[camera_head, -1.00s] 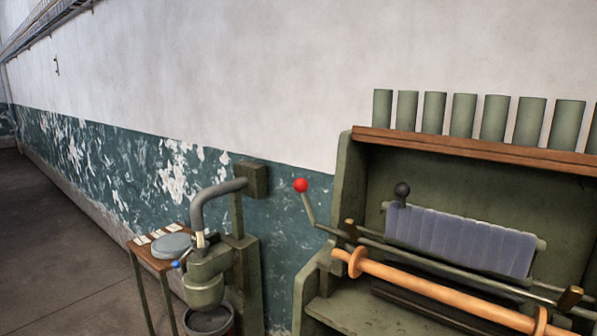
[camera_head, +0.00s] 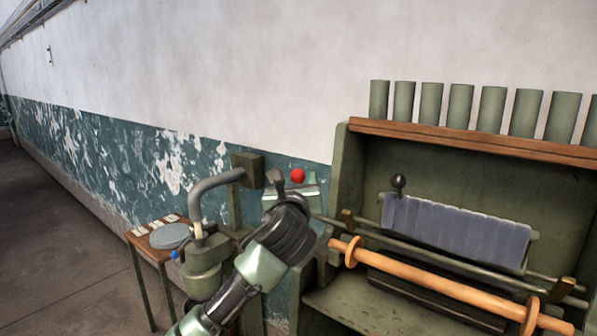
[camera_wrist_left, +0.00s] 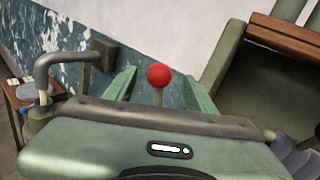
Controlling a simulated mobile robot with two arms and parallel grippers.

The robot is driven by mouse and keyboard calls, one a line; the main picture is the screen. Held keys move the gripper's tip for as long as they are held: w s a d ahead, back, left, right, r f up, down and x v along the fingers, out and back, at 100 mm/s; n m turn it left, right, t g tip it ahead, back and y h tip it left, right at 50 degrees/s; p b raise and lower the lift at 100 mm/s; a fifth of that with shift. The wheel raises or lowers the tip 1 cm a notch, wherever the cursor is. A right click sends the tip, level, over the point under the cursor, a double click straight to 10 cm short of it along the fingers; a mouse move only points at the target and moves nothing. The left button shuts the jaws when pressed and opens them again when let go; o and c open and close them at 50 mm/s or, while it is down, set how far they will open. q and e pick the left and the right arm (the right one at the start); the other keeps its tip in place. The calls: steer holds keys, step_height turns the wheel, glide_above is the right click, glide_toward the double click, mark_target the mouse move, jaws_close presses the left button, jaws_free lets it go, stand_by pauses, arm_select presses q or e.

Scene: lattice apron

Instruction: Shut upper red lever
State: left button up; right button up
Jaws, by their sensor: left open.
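The red lever's ball knob (camera_head: 298,176) stands at the left end of the green machine, above its rod. In the left wrist view the red knob (camera_wrist_left: 159,76) sits on a short stem between my two open green fingers, with space on both sides. My left gripper (camera_head: 292,190) is open at the knob, seen from behind, and my wrist hides most of the lever's arm. I cannot tell whether the fingers touch the lever. My right gripper is not in view.
The green machine (camera_head: 345,190) holds an orange roller (camera_head: 430,283), a grey pleated sheet (camera_head: 455,232) and a black-knobbed lever (camera_head: 398,182). A bent grey pipe (camera_head: 205,185) stands close left of my arm. A small table (camera_head: 150,243) is farther left.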

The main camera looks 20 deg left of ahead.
mark_target(298, 172)
arm_select(q)
steer(key=p+x, duration=0.2)
steer(key=x, duration=0.4)
steer(key=shift+p+x, duration=0.35)
steer(key=shift+x, duration=0.45)
steer(key=shift+c, duration=0.3)
jaws_close()
steer(key=shift+f, duration=0.1)
stand_by(0.4)
